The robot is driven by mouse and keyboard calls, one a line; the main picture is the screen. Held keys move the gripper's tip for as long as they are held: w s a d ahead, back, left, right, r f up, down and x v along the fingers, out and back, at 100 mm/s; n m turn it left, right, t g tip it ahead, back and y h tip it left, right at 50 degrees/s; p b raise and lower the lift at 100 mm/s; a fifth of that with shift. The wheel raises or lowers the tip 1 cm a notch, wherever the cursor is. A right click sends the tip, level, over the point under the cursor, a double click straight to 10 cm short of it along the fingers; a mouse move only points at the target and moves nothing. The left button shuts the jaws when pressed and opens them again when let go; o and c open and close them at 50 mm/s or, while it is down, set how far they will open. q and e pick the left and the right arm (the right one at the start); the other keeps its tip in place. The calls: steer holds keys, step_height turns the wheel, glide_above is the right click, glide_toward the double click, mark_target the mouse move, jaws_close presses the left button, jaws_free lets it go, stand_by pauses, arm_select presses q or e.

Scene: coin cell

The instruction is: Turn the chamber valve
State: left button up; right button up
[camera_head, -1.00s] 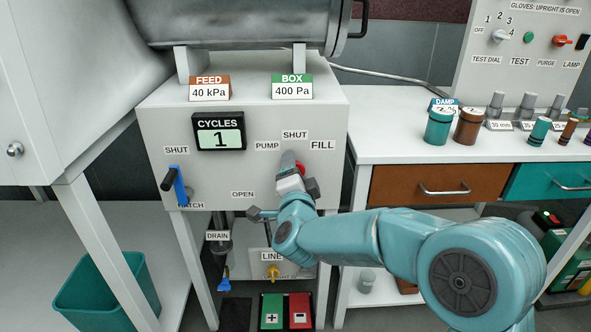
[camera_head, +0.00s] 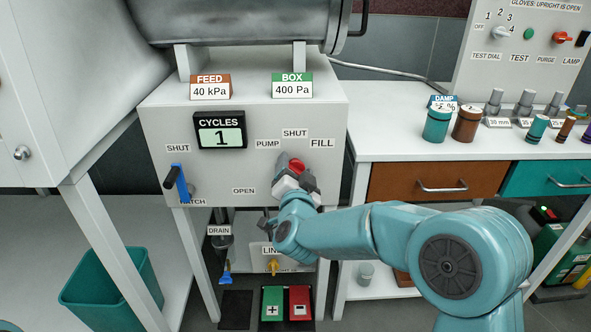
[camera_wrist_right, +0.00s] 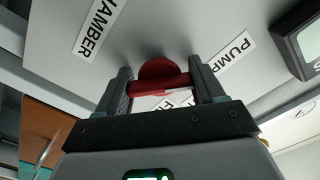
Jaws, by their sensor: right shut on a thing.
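The chamber valve is a red handle (camera_head: 297,166) on the front of the grey panel, between the PUMP, SHUT and FILL labels. In the right wrist view the red handle (camera_wrist_right: 158,76) sits between the two dark fingers, with a round red part behind it against the panel. My right gripper (camera_head: 296,172) is shut on the handle, and it also shows in the wrist view (camera_wrist_right: 162,92). The gripper hides most of the handle in the head view, so its exact pointing direction is hard to tell. My left gripper is not in view.
The panel also carries a blue hatch lever (camera_head: 181,184) at left and a CYCLES display (camera_head: 220,137) reading 1. The FEED sign (camera_head: 209,87) reads 40 kPa and the BOX sign (camera_head: 292,87) 400 Pa. A yellow line valve (camera_head: 273,267) is below.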

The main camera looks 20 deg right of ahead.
steer(key=shift+f, duration=0.1)
steer(key=o, duration=1)
steer(key=shift+o, duration=0.2)
steer(key=shift+s, duration=0.1)
steer(key=p+v, duration=0.1)
steer(key=v, duration=1.5)
steer(key=shift+s, duration=0.1)
